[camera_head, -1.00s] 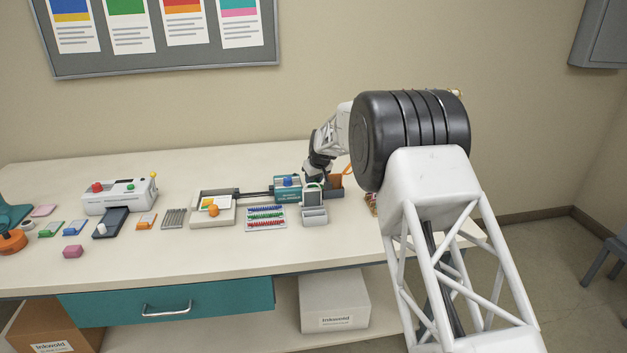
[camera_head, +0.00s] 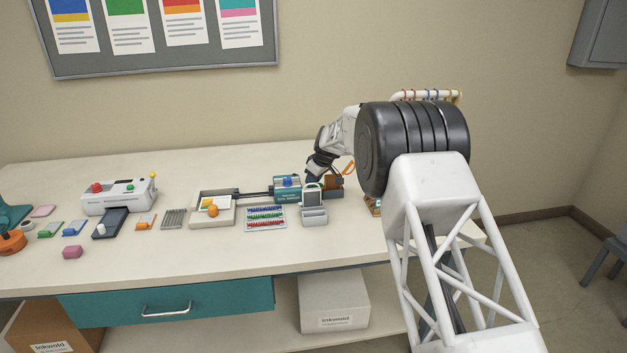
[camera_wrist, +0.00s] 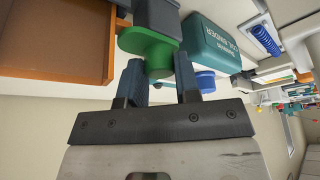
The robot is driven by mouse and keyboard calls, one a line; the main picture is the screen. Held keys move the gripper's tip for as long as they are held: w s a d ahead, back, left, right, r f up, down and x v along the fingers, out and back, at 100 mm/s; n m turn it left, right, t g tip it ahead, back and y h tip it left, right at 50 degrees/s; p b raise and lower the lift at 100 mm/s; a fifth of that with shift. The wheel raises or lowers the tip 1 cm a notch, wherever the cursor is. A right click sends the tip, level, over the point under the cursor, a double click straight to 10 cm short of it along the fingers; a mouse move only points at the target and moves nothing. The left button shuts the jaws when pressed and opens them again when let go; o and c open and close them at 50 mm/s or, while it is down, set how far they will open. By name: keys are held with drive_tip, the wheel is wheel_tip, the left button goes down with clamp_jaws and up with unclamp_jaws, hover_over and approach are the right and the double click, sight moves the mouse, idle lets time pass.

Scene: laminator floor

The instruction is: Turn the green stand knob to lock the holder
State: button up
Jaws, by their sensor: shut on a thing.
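The green stand knob (camera_wrist: 147,42) shows in the wrist view, under a dark grey post (camera_wrist: 158,14). My gripper (camera_wrist: 160,76) has its two dark fingers on either side of the knob's narrower green part and is shut on it. In the head view my gripper (camera_head: 318,178) is at the back of the table, beside the teal coil binder. The knob is hidden there behind my gripper and the things around it. I cannot tell from these views how the holder sits or whether it is locked.
The teal coil binder (camera_wrist: 215,45) with its blue knob (camera_wrist: 205,82) is close to my right finger. An orange-brown box (camera_wrist: 60,42) lies left of the post. A grey stand (camera_head: 314,214) and a tray of coloured coils (camera_head: 265,218) are in front.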

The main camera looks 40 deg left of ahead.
drive_tip(key=o, duration=0.9)
drive_tip(key=shift+m, duration=0.4)
drive_tip(key=shift+s+m+t, duration=0.1)
drive_tip(key=shift+m+t, duration=0.8)
drive_tip(key=shift+m, duration=1.1)
drive_tip(key=shift+m+t+h, duration=0.35)
drive_tip(key=shift+m, duration=0.8)
drive_tip(key=shift+m+t+h, duration=0.35)
drive_tip(key=shift+m, duration=0.8)
drive_tip(key=shift+s+a+m+t+h, duration=0.1)
drive_tip(key=shift+m+t+h, duration=0.25)
drive_tip(key=shift+m, duration=1)
drive_tip(key=shift+a+m+t+h, duration=0.15)
drive_tip(key=shift+m+h, duration=0.4)
drive_tip(key=shift+m, duration=0.8)
drive_tip(key=shift+d+m+h, duration=0.1)
drive_tip(key=shift+m+h, duration=0.5)
drive_tip(key=shift+m, duration=1)
